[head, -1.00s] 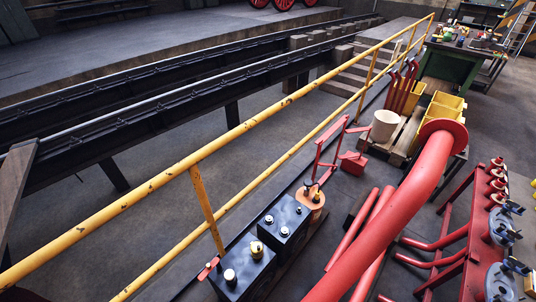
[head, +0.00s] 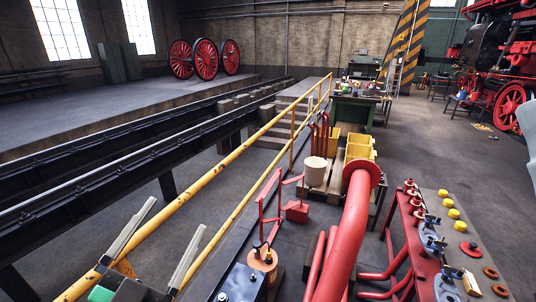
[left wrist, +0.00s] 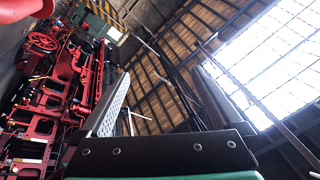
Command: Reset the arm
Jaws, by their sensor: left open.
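My left gripper (head: 160,247) shows at the lower left of the head view, in front of the yellow railing. Its two long grey fingers stand wide apart, pointing up and to the right, with nothing between them. In the left wrist view the fingers (left wrist: 160,112) point up toward the roof and skylight, and the gap between them is empty. My right gripper is not clearly visible; only a pale grey shape shows at the right edge of the head view, and I cannot tell what it is.
A yellow railing (head: 222,170) runs beside the pit rails. A thick red pipe (head: 346,235) rises in the middle. A red bench with valves and yellow caps (head: 446,240) stands at right. A pale bucket (head: 315,170) and yellow bins (head: 359,147) lie beyond. Open floor (head: 450,165) lies at right.

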